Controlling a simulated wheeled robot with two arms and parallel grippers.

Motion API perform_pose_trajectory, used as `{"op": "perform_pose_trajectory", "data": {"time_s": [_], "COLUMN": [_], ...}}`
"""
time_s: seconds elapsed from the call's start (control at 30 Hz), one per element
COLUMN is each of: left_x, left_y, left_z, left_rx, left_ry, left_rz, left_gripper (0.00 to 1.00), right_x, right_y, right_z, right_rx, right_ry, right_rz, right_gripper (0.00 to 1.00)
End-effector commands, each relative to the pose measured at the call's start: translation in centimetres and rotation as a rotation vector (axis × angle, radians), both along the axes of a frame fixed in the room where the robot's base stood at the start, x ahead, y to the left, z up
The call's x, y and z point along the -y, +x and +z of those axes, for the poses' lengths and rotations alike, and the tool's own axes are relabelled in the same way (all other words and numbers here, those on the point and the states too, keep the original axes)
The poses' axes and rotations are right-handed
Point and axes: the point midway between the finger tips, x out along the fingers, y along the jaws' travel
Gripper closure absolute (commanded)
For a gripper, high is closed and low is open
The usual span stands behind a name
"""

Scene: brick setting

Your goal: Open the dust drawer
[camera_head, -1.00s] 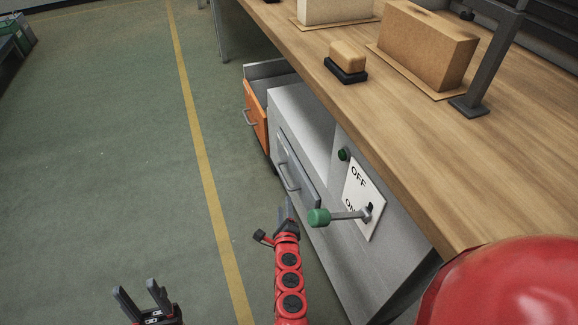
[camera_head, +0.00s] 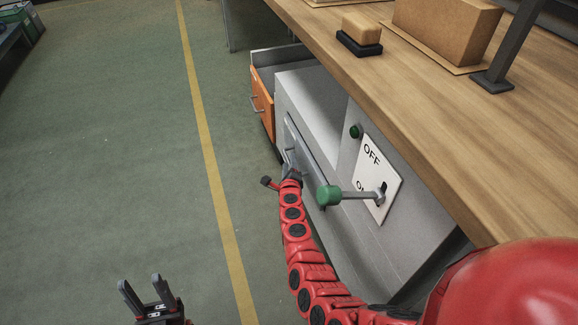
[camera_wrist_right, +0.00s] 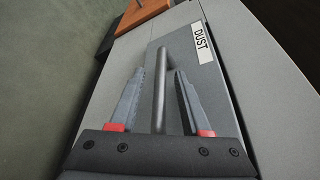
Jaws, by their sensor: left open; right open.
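The dust drawer (camera_wrist_right: 218,85) is a grey front with a white "DUST" label (camera_wrist_right: 202,41) in the right wrist view. Its grey bar handle (camera_wrist_right: 160,85) lies between the two fingers of my open right gripper (camera_wrist_right: 164,75). I cannot tell whether either finger touches the bar. In the head view the right gripper (camera_head: 288,168) is at the drawer front (camera_head: 306,150), and its fingers are partly hidden against the handle. The drawer looks closed. My left gripper (camera_head: 141,290) is open and empty over the floor at the lower left.
A lever with a green knob (camera_head: 328,196) sticks out by an OFF/ON plate (camera_head: 378,178), close to my right arm. An orange drawer (camera_head: 262,102) stands beyond the grey cabinet. The wooden bench (camera_head: 440,120) overhangs at right. Floor to the left is clear.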

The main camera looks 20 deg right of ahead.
Motion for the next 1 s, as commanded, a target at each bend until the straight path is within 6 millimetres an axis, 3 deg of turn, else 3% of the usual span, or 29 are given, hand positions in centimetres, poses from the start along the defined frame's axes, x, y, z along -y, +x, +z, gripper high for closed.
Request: {"op": "perform_pose_trajectory", "data": {"time_s": [0.13, 0.47, 0.73, 1.0], "left_x": [-0.03, -0.02, -0.02, -0.01], "left_y": [-0.11, -0.15, -0.15, -0.14], "left_z": [-0.56, -0.52, -0.52, -0.53], "left_rx": [0.006, 0.008, 0.008, 0.008], "left_ry": [0.007, 0.009, 0.009, 0.009], "left_rz": [0.001, 0.001, 0.001, 0.001], "left_gripper": [0.5, 0.5, 0.5, 0.5], "right_x": [0.25, 0.31, 0.31, 0.31], "right_y": [0.93, 1.08, 1.07, 1.07], "right_z": [-0.21, -0.19, -0.19, -0.2], "right_rx": [0.0, -0.001, 0.0, -0.001], "right_ry": [-0.001, 0.0, 0.0, 0.0], "right_rz": [0.001, 0.001, 0.0, 0.001], "right_gripper": [0.53, 0.53, 1.0, 1.0]}}
